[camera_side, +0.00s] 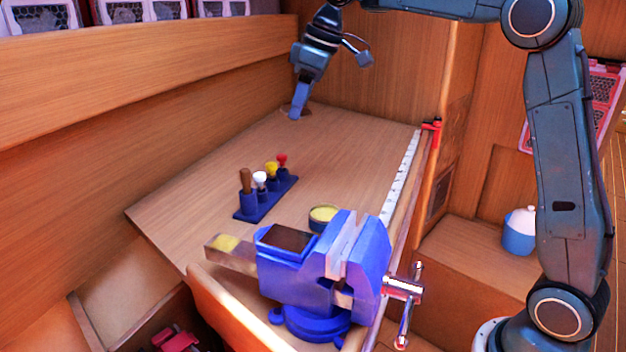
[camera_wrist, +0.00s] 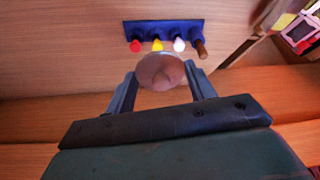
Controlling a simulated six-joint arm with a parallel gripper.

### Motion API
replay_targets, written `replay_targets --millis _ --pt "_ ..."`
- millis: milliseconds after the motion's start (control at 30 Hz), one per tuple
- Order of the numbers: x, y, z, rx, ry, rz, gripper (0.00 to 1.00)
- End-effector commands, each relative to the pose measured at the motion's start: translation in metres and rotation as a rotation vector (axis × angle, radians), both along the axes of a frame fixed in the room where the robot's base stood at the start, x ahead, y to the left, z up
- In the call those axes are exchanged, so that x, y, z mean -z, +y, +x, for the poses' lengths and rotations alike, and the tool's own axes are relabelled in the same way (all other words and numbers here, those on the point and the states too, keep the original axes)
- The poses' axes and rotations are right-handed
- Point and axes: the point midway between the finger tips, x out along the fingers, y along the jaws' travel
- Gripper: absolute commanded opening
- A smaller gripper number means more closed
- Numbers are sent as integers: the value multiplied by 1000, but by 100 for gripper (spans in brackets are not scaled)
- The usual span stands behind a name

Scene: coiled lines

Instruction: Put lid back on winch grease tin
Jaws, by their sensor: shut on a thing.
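The grease tin (camera_side: 323,213) is a low, round, dark tin, open at the top with pale yellow grease showing. It stands on the wooden bench top just behind the blue vise and is partly hidden by it. My gripper (camera_side: 294,114) is at the far end of the bench, pointing down, well away from the tin. In the wrist view my gripper (camera_wrist: 163,76) is shut on a round brownish disc with a small knob, which looks like the lid (camera_wrist: 158,66). The lid is hard to make out in the side view. The tin is not seen in the wrist view.
A blue rack (camera_side: 266,200) with several upright tools stands left of the tin; it also shows in the wrist view (camera_wrist: 165,29). The large blue vise (camera_side: 325,270) blocks the near side. A white scale strip (camera_side: 403,175) runs along the right edge. The bench's middle is clear.

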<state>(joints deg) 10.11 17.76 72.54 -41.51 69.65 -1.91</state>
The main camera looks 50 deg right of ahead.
Motion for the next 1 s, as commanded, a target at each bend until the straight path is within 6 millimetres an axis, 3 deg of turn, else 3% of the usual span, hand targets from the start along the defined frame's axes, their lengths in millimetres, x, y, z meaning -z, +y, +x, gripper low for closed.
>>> replay_targets --millis 600,1000 --pt "72 39 -90 -452 134 -96 29" --pt "84 42 -105 -523 154 -109 29"
